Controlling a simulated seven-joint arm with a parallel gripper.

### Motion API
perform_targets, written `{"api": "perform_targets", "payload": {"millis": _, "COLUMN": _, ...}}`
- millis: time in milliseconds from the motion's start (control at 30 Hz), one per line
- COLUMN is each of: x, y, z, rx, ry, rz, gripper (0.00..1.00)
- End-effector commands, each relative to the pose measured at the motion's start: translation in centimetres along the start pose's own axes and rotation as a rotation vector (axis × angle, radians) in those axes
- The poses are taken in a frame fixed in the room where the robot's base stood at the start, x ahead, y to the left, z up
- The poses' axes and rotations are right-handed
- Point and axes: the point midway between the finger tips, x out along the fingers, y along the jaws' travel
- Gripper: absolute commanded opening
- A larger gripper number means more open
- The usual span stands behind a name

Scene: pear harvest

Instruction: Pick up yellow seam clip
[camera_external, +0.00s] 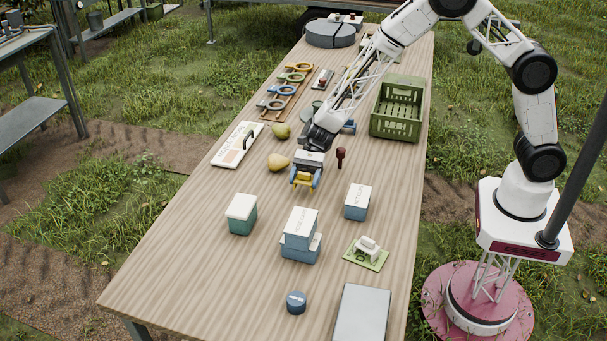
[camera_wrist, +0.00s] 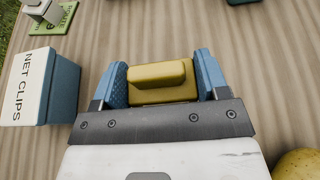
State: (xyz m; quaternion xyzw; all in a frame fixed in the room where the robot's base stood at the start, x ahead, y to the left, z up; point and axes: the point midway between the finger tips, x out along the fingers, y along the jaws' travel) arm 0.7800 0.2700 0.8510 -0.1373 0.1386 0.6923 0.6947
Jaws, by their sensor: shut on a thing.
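The yellow seam clip (camera_wrist: 163,84) is a small block with a raised bar on top. In the wrist view it sits between the two blue fingers of my gripper (camera_wrist: 163,82), which is shut on it. In the external view my gripper (camera_external: 305,180) is over the middle of the table, and the yellow clip (camera_external: 304,176) shows between its blue fingertips. I cannot tell whether the clip is touching the table or just above it.
A box marked net clips (camera_wrist: 38,88) stands to the left in the wrist view. A pear (camera_external: 278,163) lies close beside my gripper. Other boxes (camera_external: 242,213) (camera_external: 300,228) (camera_external: 358,201) stand nearer the front. A green crate (camera_external: 398,122) is at the right.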

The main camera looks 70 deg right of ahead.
Motion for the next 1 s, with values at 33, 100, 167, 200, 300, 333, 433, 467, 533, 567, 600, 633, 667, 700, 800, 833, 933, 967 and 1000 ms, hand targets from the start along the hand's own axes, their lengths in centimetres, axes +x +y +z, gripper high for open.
{"api": "perform_targets", "payload": {"millis": 33, "x": -0.3, "y": 0.0, "z": 0.8, "rx": -0.004, "ry": 0.000, "rz": -0.001, "gripper": 0.45}}
{"api": "perform_targets", "payload": {"millis": 100, "x": -0.7, "y": 0.0, "z": 1.7, "rx": -0.003, "ry": 0.000, "rz": -0.001, "gripper": 0.45}}
{"api": "perform_targets", "payload": {"millis": 167, "x": -1.0, "y": 0.0, "z": 2.5, "rx": -0.003, "ry": -0.001, "rz": -0.001, "gripper": 0.45}}
{"api": "perform_targets", "payload": {"millis": 200, "x": -1.3, "y": 0.0, "z": 3.1, "rx": -0.004, "ry": -0.001, "rz": -0.001, "gripper": 0.45}}
{"api": "perform_targets", "payload": {"millis": 300, "x": -1.8, "y": 0.0, "z": 4.3, "rx": -0.002, "ry": -0.001, "rz": -0.001, "gripper": 0.45}}
{"api": "perform_targets", "payload": {"millis": 333, "x": -1.9, "y": 0.0, "z": 4.6, "rx": -0.002, "ry": -0.001, "rz": -0.001, "gripper": 0.45}}
{"api": "perform_targets", "payload": {"millis": 433, "x": -2.3, "y": 0.0, "z": 5.5, "rx": -0.003, "ry": 0.000, "rz": 0.000, "gripper": 0.45}}
{"api": "perform_targets", "payload": {"millis": 467, "x": -2.4, "y": 0.0, "z": 5.7, "rx": -0.002, "ry": 0.000, "rz": 0.000, "gripper": 0.45}}
{"api": "perform_targets", "payload": {"millis": 533, "x": -2.5, "y": 0.0, "z": 6.1, "rx": -0.002, "ry": 0.000, "rz": 0.000, "gripper": 0.45}}
{"api": "perform_targets", "payload": {"millis": 567, "x": -2.5, "y": 0.0, "z": 6.2, "rx": -0.002, "ry": 0.000, "rz": 0.000, "gripper": 0.45}}
{"api": "perform_targets", "payload": {"millis": 600, "x": -2.6, "y": 0.0, "z": 6.3, "rx": -0.001, "ry": 0.000, "rz": 0.000, "gripper": 0.45}}
{"api": "perform_targets", "payload": {"millis": 633, "x": -2.6, "y": 0.0, "z": 6.3, "rx": -0.001, "ry": 0.000, "rz": 0.000, "gripper": 0.45}}
{"api": "perform_targets", "payload": {"millis": 667, "x": -2.6, "y": 0.0, "z": 6.3, "rx": -0.001, "ry": 0.000, "rz": 0.000, "gripper": 0.45}}
{"api": "perform_targets", "payload": {"millis": 700, "x": -2.6, "y": 0.0, "z": 6.3, "rx": -0.001, "ry": 0.000, "rz": 0.000, "gripper": 0.45}}
{"api": "perform_targets", "payload": {"millis": 800, "x": -2.6, "y": 0.0, "z": 6.3, "rx": -0.001, "ry": 0.000, "rz": 0.000, "gripper": 0.45}}
{"api": "perform_targets", "payload": {"millis": 833, "x": -2.6, "y": 0.0, "z": 6.3, "rx": -0.001, "ry": 0.000, "rz": 0.000, "gripper": 0.45}}
{"api": "perform_targets", "payload": {"millis": 933, "x": -2.6, "y": 0.0, "z": 6.3, "rx": -0.001, "ry": 0.000, "rz": 0.000, "gripper": 0.45}}
{"api": "perform_targets", "payload": {"millis": 967, "x": -2.6, "y": 0.0, "z": 6.3, "rx": -0.001, "ry": 0.000, "rz": 0.000, "gripper": 0.45}}
{"api": "perform_targets", "payload": {"millis": 1000, "x": -2.6, "y": 0.0, "z": 6.3, "rx": -0.001, "ry": 0.000, "rz": 0.000, "gripper": 0.45}}
